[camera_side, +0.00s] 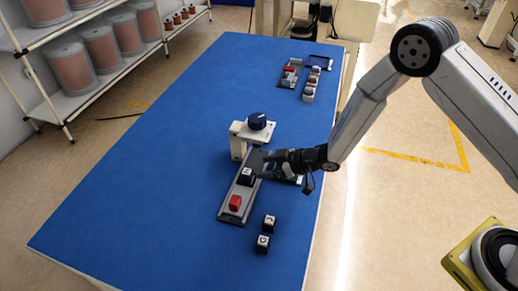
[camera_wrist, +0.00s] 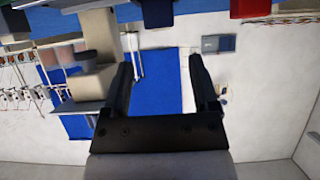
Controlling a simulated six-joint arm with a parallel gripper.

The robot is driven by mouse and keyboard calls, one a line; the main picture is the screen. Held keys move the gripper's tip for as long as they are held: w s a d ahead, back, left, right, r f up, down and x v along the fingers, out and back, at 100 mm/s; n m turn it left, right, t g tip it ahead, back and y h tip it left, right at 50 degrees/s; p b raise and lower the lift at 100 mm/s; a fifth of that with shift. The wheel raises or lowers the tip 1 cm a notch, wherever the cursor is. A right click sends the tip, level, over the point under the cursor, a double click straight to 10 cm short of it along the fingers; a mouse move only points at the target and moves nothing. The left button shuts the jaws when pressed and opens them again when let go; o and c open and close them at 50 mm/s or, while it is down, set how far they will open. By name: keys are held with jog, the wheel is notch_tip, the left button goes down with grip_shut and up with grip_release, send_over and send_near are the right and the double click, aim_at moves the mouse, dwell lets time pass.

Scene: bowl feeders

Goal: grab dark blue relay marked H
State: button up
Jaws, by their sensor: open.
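A dark blue relay (camera_side: 246,176) with a white marked face sits on a long grey tray (camera_side: 226,213) in the side view. Its letter is too small to read surely. A red relay (camera_side: 235,202) stands on the same tray, nearer the camera. My gripper (camera_side: 268,163) is just right of and beyond the dark blue relay, apart from it, with nothing between the fingers. In the wrist view my gripper (camera_wrist: 161,62) shows two spread fingers. A dark blue block (camera_wrist: 156,12) and a red block (camera_wrist: 250,8) are cut off by the top edge there.
Two dark relays with white tops, one (camera_side: 269,222) and another (camera_side: 262,243), stand on the blue table (camera_side: 140,200). A white stand with a dark round knob (camera_side: 257,121) is behind the tray. More trays with small parts (camera_side: 289,73) lie at the far end. The table's left side is clear.

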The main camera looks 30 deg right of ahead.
aim_at(244, 171)
jog(key=shift+x, duration=2.6)
grip_shut()
